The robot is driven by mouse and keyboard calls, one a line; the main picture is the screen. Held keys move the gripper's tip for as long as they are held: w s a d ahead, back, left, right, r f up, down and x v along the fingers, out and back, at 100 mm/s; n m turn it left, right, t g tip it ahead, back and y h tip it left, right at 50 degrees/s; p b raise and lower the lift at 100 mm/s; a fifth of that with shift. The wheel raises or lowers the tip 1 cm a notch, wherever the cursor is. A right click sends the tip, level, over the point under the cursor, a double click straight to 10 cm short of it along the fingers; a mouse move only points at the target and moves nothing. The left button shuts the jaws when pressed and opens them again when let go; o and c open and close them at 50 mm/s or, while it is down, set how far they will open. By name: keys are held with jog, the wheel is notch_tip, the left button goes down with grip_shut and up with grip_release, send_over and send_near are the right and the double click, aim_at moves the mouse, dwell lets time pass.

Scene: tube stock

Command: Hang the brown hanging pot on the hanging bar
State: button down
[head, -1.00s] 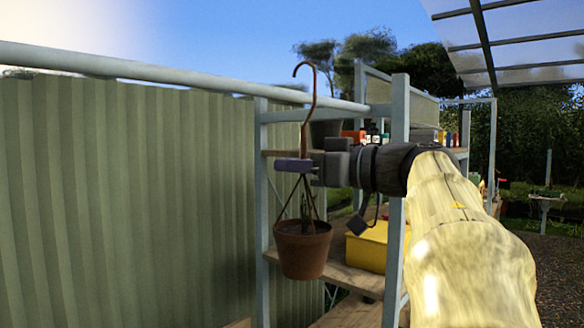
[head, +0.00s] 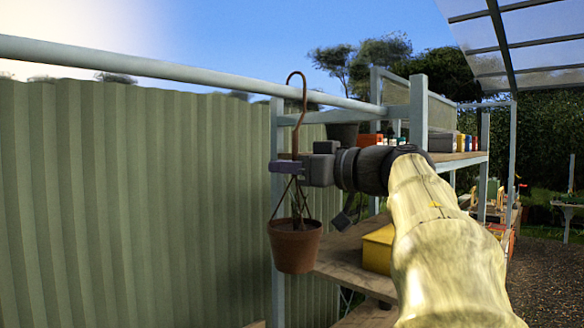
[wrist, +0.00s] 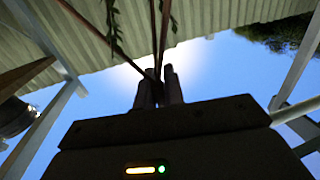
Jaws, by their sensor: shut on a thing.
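The brown hanging pot (head: 295,247) hangs upright below my gripper (head: 287,167), with a green plant stem and thin brown hanger strands above it. My gripper is shut on the hanger just below its long hook (head: 304,105). In the wrist view the strands (wrist: 163,40) meet at the closed fingers (wrist: 160,88). The hanging bar (head: 190,76) is a pale blue-grey rail running across the upper left. The hook's curved top overlaps the bar in the head view and rises above it. I cannot tell whether hook and bar touch.
A shelf rack with blue-grey posts (head: 418,105) stands behind my arm. It holds a yellow box (head: 378,248), a dark pot (head: 343,134) and several small items. A green corrugated wall (head: 130,200) fills the left. Open air surrounds the pot's left side.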

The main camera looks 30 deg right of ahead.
jog(key=shift+f+b, duration=0.45)
jog(key=shift+f, duration=0.45)
jog(key=c, duration=1.4)
grip_release()
jog(key=shift+s, duration=0.1)
jog(key=b+v, duration=0.3)
jog(key=v, duration=1.4)
jog(key=shift+s, duration=0.15)
jog(key=shift+d+f, duration=0.1)
